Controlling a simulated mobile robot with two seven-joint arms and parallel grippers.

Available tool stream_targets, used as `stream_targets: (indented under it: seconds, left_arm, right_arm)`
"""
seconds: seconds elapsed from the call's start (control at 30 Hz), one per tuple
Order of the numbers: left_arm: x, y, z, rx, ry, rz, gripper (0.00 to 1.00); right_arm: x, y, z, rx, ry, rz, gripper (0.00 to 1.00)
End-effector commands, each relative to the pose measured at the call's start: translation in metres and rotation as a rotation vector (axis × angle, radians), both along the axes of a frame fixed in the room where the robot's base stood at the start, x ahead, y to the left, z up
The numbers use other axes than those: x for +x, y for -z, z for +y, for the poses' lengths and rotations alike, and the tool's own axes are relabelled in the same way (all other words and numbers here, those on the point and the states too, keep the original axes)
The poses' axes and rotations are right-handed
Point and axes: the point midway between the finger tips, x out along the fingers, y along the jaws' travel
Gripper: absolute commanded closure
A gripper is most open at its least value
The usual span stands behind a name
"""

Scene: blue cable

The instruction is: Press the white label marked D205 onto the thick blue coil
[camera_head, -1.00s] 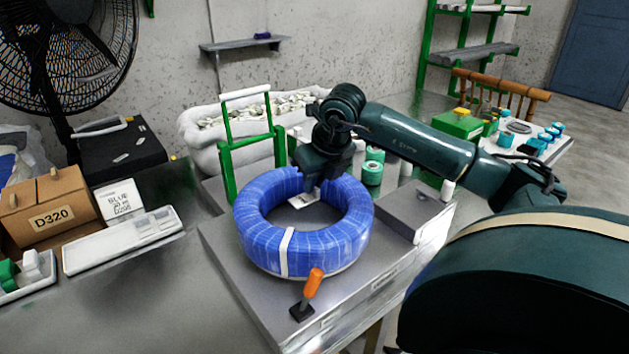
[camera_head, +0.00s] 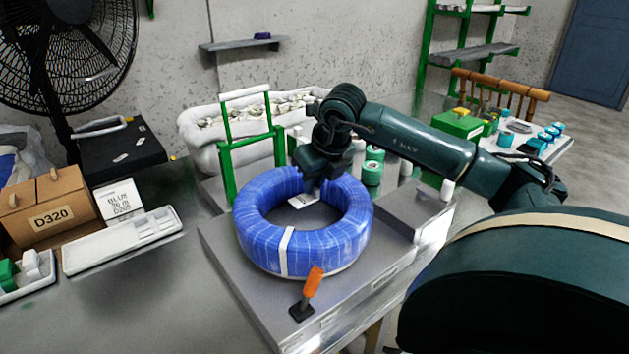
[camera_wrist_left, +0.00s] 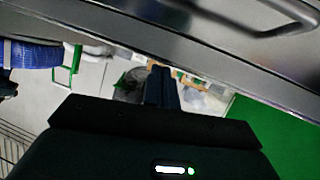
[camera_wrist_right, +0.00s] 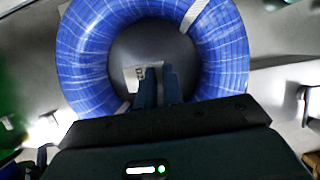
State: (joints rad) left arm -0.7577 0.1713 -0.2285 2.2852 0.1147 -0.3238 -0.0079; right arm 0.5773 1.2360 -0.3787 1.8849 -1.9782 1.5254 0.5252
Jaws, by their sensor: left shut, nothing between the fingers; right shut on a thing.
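The thick blue coil (camera_head: 330,247) lies flat on a grey metal stand and has white bands around it. My right gripper (camera_head: 315,188) is over the coil's inner far side, pointing down. It is shut on a small white label (camera_head: 303,201), seen against the coil's open middle. In the right wrist view the label (camera_wrist_right: 134,74) has dark print too small to read, and the fingers (camera_wrist_right: 158,82) are inside the coil's ring outline. I cannot tell whether the label touches the coil. My left gripper (camera_wrist_left: 160,85) is shut and empty, away from the coil; the head view does not show it.
An orange-handled tool (camera_head: 313,284) stands at the stand's front. A green frame (camera_head: 228,155) rises behind the coil; a grey box (camera_head: 412,210) is to its right. A card reading D205 (camera_head: 119,200), a D320 carton (camera_head: 45,210) and a white tray (camera_head: 120,240) are at left.

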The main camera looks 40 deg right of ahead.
Motion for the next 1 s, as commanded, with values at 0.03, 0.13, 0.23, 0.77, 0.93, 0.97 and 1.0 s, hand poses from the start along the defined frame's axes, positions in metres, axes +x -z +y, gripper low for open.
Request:
stream_targets:
  seconds: [0.03, 0.13, 0.23, 0.77, 0.93, 0.97, 1.0]
  left_arm:
    - [-0.0026, 0.0069, -0.0002, 0.003, 0.002, 0.019, 1.0]
    - [-0.0027, 0.0072, -0.0002, 0.004, 0.002, 0.02, 1.0]
    - [-0.0029, 0.0076, -0.0002, 0.004, 0.002, 0.021, 1.0]
    - [-0.0032, 0.0092, -0.0003, 0.003, 0.003, 0.021, 1.0]
    - [-0.0032, 0.0092, -0.0003, 0.003, 0.003, 0.021, 1.0]
    - [-0.0031, 0.0092, -0.0004, 0.003, 0.003, 0.021, 1.0]
    - [-0.0031, 0.0092, -0.0004, 0.003, 0.003, 0.021, 1.0]
  right_arm:
    - [0.0, 0.0006, -0.0001, 0.0, 0.0, 0.0, 1.0]
    - [0.0, 0.0006, 0.0, 0.0, 0.0, 0.0, 1.0]
    - [0.0, 0.0009, -0.0001, 0.0, 0.0, 0.0, 1.0]
    - [0.0, 0.0019, 0.0, 0.0, 0.0, 0.0, 0.9]
    - [0.0, 0.0019, -0.0001, 0.0, 0.0, 0.0, 0.84]
    - [0.0, 0.0019, -0.0001, 0.0, 0.0, 0.0, 0.84]
    - [0.0, 0.0019, -0.0001, 0.0, 0.0, 0.0, 0.83]
